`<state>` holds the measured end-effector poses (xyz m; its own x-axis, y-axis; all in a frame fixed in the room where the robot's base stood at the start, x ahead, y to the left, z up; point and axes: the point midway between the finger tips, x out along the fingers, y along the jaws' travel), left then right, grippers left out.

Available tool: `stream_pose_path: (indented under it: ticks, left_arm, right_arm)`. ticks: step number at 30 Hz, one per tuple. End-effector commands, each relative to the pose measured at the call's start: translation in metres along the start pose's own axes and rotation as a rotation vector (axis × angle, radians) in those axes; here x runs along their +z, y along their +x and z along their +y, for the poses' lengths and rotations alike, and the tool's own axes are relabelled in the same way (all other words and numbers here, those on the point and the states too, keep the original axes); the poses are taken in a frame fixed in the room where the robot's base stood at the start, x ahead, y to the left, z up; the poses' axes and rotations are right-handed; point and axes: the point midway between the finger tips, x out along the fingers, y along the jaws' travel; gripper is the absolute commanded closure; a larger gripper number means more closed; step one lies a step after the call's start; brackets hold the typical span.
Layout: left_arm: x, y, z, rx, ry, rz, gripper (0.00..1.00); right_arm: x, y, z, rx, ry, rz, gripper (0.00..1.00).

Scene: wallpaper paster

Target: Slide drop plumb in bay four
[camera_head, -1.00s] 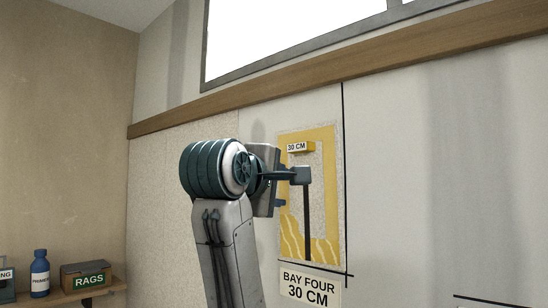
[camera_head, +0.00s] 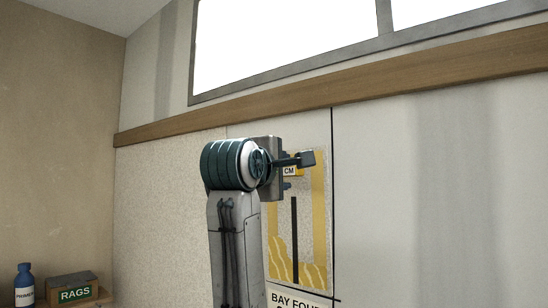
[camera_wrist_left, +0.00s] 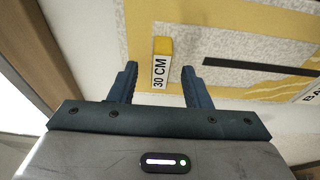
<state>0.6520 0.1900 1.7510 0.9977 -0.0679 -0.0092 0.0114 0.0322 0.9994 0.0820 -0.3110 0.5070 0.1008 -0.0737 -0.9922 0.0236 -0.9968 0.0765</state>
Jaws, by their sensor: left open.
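The drop (camera_head: 318,215) is a yellow-patterned strip on the wall panel, with a dark vertical bar (camera_head: 295,240) low on it. A small yellow tab marked 30 CM (camera_head: 289,170) sits near its top, partly hidden by my left gripper (camera_head: 300,171). In the left wrist view, the tab (camera_wrist_left: 161,70) lies between the two open fingers, with a gap on each side, and the dark bar (camera_wrist_left: 258,66) lies to the right. I cannot tell how far the fingers are from the wall. My right gripper is not in view.
The bay four label (camera_head: 297,301) is cut off at the bottom edge. A wooden rail (camera_head: 400,88) runs above the panels, under a bright window (camera_head: 290,45). The right wall panel is bare.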

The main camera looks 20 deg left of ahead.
Motion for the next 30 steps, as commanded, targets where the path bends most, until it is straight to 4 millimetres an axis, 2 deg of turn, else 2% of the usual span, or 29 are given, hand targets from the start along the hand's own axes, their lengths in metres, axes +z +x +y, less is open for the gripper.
stream_pose_path:
  ticks: [4, 12, 14, 19, 20, 30]
  left_arm:
    - [0.0001, 0.0088, 0.0005, 0.0, 0.0, 0.0, 0.56]
    - [0.0, 0.0104, -0.0009, 0.0, 0.001, 0.0, 0.56]
    - [0.0, 0.0103, -0.0009, 0.0, 0.001, 0.0, 0.64]
    - [0.0, 0.0102, -0.0008, 0.0, 0.001, 0.0, 0.98]
    - [0.0, 0.0102, -0.0007, 0.0, 0.001, 0.0, 1.0]
    - [0.0001, 0.0102, -0.0003, 0.002, 0.001, 0.0, 1.0]
  right_arm:
    - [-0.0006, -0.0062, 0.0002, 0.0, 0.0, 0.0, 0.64]
    - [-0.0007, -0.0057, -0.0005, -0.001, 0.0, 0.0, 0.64]
    - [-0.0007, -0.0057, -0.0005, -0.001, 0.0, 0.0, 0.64]
    - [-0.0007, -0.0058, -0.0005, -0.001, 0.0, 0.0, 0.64]
    - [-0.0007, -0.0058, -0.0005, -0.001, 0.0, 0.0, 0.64]
    - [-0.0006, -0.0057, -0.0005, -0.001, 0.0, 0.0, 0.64]
